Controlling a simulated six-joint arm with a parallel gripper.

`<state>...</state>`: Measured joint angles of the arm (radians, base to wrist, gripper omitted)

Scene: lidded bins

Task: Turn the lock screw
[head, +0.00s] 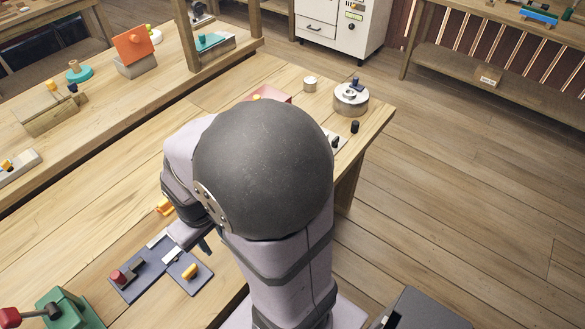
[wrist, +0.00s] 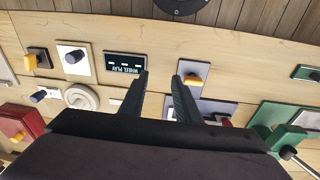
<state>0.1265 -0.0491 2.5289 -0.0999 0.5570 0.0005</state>
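No part is labelled as the lock screw, and I cannot tell for sure which one it is. My gripper (head: 205,246) is partly hidden by my arm, close to the plate's upper right. In the wrist view my gripper (wrist: 161,76) has its two dark fingers apart with nothing between them.
In the wrist view a black "WHEEL PLAY" plate (wrist: 125,67) lies left of the fingers, with a white disc (wrist: 81,97) and a red box (wrist: 20,123) further left. A green box (head: 58,307) stands left of the blue-grey plate. A round metal part (head: 351,99) stands at the bench's far end.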

